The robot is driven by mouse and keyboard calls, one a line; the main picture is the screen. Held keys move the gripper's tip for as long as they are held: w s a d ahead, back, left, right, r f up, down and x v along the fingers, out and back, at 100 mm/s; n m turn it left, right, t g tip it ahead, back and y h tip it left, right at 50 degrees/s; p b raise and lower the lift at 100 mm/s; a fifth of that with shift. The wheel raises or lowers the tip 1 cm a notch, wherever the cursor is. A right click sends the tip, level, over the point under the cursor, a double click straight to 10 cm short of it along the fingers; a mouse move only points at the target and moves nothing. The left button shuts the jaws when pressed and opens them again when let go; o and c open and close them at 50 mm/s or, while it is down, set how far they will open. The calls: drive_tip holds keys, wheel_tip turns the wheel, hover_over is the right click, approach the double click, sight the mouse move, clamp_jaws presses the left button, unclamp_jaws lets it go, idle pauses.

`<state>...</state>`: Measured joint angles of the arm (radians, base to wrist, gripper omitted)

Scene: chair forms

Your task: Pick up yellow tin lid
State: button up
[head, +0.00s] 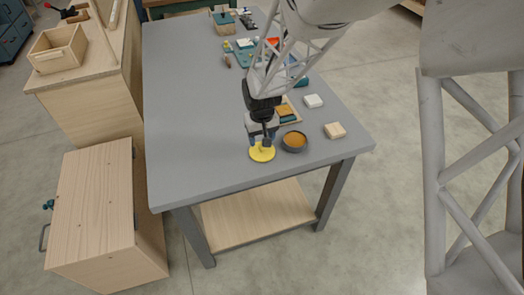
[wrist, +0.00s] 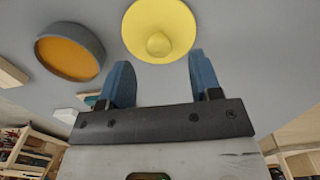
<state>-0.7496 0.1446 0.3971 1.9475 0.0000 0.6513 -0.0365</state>
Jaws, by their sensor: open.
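The yellow tin lid (head: 256,154) lies on the grey table near its front edge. It is a flat round disc with a small round knob, seen clearly in the wrist view (wrist: 176,22). My gripper (head: 264,140) is just above the lid, and its lower end overlaps part of the lid in the head view. In the wrist view my gripper (wrist: 157,78) has its two blue fingers spread apart with nothing between them. The lid's knob lies beyond the fingertips, roughly between them from side to side. I cannot tell the exact height of the fingertips over it.
A dark round tin (head: 295,142) with orange contents stands right beside the lid. A pale wooden block (head: 334,130) and a white block (head: 313,101) lie farther right. Several small items crowd the table's far part. The table's left side (head: 190,110) is clear.

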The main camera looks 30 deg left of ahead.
drive_tip(key=shift+d+f, duration=0.1)
drive_tip(key=shift+f, duration=2.05)
drive_tip(key=c, duration=1)
drive_tip(key=shift+r, duration=0.15)
drive_tip(key=shift+r, duration=0.45)
drive_tip(key=shift+s+d+r, duration=0.1)
drive_tip(key=shift+r, duration=0.55)
drive_tip(key=shift+s+d+r, duration=0.1)
drive_tip(key=shift+r, duration=0.5)
drive_tip(key=s+d+r, duration=0.1)
drive_tip(key=s+d, duration=0.9)
drive_tip(key=s, duration=0.1)
drive_tip(key=shift+s+r, duration=0.15)
drive_tip(key=shift+s, duration=0.15)
drive_tip(key=shift+d, duration=0.1)
drive_tip(key=shift+w, duration=0.1)
